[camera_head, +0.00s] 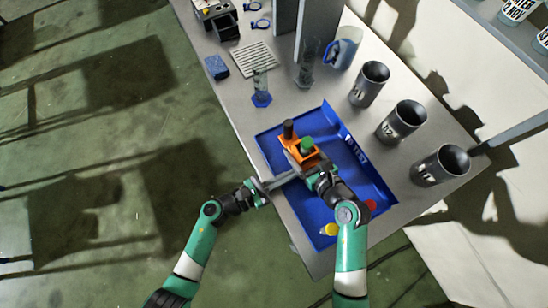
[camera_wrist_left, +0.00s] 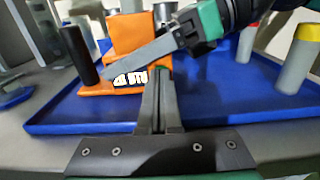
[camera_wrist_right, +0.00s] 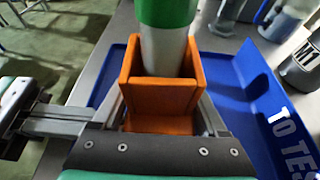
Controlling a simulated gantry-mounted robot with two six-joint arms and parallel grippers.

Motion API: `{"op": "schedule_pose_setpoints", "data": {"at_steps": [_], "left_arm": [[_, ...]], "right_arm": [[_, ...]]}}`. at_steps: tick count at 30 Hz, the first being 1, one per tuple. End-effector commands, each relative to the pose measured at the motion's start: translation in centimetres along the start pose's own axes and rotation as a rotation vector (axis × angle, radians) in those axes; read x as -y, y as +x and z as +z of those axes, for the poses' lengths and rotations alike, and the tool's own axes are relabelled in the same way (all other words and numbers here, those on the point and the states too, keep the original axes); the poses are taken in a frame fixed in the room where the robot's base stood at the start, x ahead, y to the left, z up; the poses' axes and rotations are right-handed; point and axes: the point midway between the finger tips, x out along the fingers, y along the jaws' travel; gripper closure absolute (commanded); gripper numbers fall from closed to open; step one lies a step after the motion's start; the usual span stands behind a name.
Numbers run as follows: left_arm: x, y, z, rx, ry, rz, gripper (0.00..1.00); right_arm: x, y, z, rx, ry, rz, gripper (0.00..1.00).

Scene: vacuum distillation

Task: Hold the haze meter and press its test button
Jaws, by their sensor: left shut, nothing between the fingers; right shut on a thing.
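The orange haze meter (camera_head: 294,157) sits in the blue tray (camera_head: 262,141); it also shows in the left wrist view (camera_wrist_left: 128,35). A dark post (camera_wrist_left: 78,55) stands at one end of its base. A green-capped vial (camera_wrist_right: 168,35) stands upright in its orange holder (camera_wrist_right: 160,95). My right gripper (camera_wrist_right: 160,118) is shut on the meter's orange body. My left gripper (camera_wrist_left: 158,75) is shut and empty, its tips close to the meter's front beside white lettering. A small green patch shows right at these tips; whether they touch it I cannot tell.
A yellow-capped vial (camera_head: 330,229) and a red-capped vial (camera_head: 370,205) are in the tray's near part. Several dark cups (camera_head: 402,121) line the right side. A blue-based cylinder (camera_head: 261,92), a rack (camera_head: 254,60) and a blue sponge (camera_head: 217,67) lie beyond the tray.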

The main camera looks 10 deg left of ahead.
Motion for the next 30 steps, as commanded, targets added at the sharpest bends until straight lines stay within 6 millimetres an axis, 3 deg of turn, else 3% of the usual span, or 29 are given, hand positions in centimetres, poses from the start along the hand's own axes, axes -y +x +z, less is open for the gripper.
{"op": "schedule_pose_setpoints", "data": {"at_steps": [1,5,10,24,30], "left_arm": [[0.0,0.2,0.2,0.004,0.004,-0.001,1.0],[-0.1,0.1,0.2,0.005,0.004,-0.001,1.0],[-0.1,-1.3,0.2,0.005,0.003,0.001,1.0],[-0.2,-11.8,0.0,0.001,0.0,0.007,1.0],[-0.1,-13.8,-0.1,0.0,0.001,0.002,1.0]], "right_arm": [[-0.8,0.1,-0.6,-0.013,0.008,0.021,1.0],[-0.8,0.1,-0.7,-0.015,0.009,0.021,1.0],[-0.8,0.1,-0.8,-0.016,0.009,0.021,1.0],[-0.5,0.1,-0.8,-0.018,0.003,0.012,1.0],[-0.4,0.1,-0.8,-0.019,0.002,0.01,1.0]]}}
